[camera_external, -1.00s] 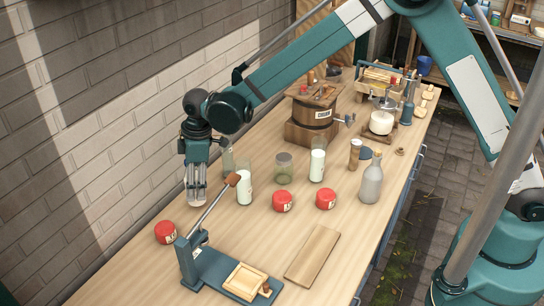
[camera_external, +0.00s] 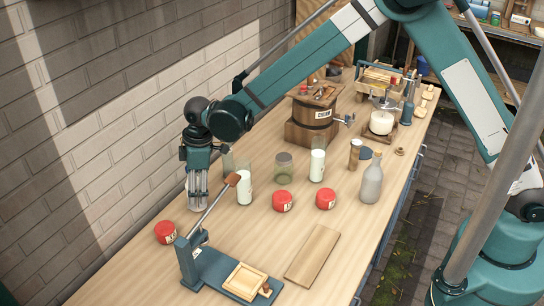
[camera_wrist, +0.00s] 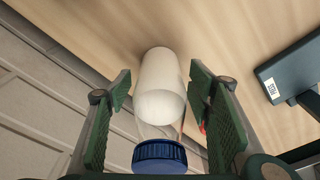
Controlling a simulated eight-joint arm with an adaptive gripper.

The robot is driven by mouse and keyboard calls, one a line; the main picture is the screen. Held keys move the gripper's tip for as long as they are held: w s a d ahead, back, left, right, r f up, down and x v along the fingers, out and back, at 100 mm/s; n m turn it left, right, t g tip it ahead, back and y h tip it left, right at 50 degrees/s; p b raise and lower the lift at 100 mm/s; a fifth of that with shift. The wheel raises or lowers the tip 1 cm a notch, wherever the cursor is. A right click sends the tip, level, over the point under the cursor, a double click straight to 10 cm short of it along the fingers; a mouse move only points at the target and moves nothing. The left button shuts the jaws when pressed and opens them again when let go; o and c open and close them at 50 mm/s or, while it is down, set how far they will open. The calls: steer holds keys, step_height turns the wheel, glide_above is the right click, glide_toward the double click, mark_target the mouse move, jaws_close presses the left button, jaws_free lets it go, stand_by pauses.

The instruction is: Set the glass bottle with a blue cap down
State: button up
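The glass bottle with a blue cap (camera_wrist: 160,155) is between the fingers of my gripper (camera_wrist: 165,100). In the wrist view its blue cap is nearest the camera and its white-filled body (camera_wrist: 160,80) points toward the wooden worktop. In the external view my gripper (camera_external: 198,178) points down at the left of the worktop, next to the brick wall, with the pale bottle (camera_external: 198,195) upright in it. The bottle's base is at or just above the wood; I cannot tell which.
A lever press (camera_external: 215,265) and a red round tin (camera_external: 166,232) stand in front. A white-filled bottle (camera_external: 244,188) is close on the right, with a glass jar (camera_external: 284,167) beyond. Two more red tins and a cutting board (camera_external: 313,255) lie further right. The brick wall (camera_external: 90,150) bounds the left.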

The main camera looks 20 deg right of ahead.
steer(key=shift+r, duration=0.15)
steer(key=r, duration=0.4)
steer(key=d+r, duration=0.1)
steer(key=r, duration=0.7)
steer(key=shift+d, duration=0.4)
stand_by(0.4)
steer(key=shift+d, duration=0.1)
stand_by(0.3)
